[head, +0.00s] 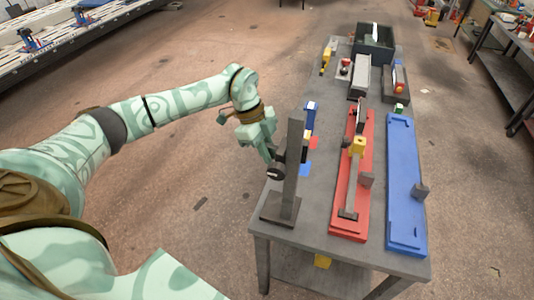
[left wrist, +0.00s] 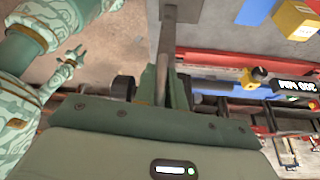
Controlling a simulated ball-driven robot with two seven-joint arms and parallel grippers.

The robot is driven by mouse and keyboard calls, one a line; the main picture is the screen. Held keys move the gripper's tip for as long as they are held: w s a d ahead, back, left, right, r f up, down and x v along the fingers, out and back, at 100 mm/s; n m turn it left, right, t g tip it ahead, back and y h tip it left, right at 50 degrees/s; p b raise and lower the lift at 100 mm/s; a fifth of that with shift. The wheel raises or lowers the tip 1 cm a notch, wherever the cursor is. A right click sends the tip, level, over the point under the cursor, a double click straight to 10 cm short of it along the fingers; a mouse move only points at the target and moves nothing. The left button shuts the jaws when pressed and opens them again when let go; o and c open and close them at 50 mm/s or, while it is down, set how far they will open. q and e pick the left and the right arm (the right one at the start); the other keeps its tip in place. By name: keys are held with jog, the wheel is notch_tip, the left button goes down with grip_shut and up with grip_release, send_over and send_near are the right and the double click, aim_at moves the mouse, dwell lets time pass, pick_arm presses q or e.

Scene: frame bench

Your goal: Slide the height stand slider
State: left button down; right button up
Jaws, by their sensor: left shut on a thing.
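The height stand (head: 291,165) is a dark grey upright post on a flat base at the near left corner of the bench. Its post also shows in the left wrist view (left wrist: 169,45). Its slider, with a round black knob (head: 274,173), sits around the middle of the post; the knob also shows in the left wrist view (left wrist: 122,88). My left gripper (head: 268,154) is shut on the slider, which its fingers partly hide. What looks like my right gripper (left wrist: 76,56) is small in the left wrist view, away from the stand; its jaws are unclear.
A red fixture (head: 340,215) and a blue fixture (head: 403,165) lie along the bench to the right of the stand. A dark bin (head: 357,47) stands at the far end. The floor left of the bench is clear.

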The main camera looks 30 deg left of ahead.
pick_arm(q)
jog(key=shift+r, duration=0.4)
jog(key=c, duration=1.5)
grip_release()
jog(key=shift+f, duration=0.1)
jog(key=b+v, duration=0.1)
jog(key=v, duration=1.5)
jog(key=shift+a, duration=0.15)
